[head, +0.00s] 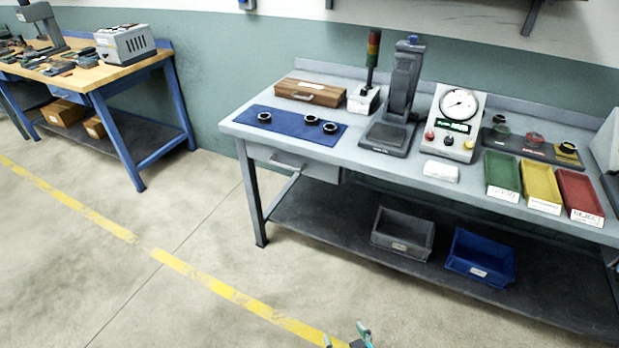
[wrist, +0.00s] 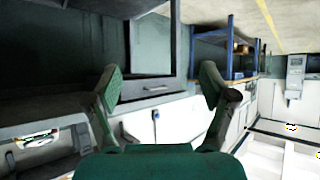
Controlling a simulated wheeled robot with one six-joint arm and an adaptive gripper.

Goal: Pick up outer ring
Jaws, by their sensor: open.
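Several dark rings lie on the blue mat (head: 283,123) at the left end of the grey workbench in the head view. One ring (head: 264,117) lies apart at the left. A second ring (head: 311,120) and a third ring (head: 330,127) lie close together at the right. I cannot tell which is the outer ring. My gripper (head: 347,338) shows only its fingertips at the bottom edge of the head view, far in front of the bench. In the wrist view my gripper (wrist: 165,90) has its green-padded fingers spread wide with nothing between them.
The grey bench (head: 400,160) carries a wooden box (head: 309,92), a signal light (head: 371,60), a press stand (head: 400,95), a dial gauge (head: 458,110) and green, yellow and red trays. Bins stand on the lower shelf. The floor before it is clear.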

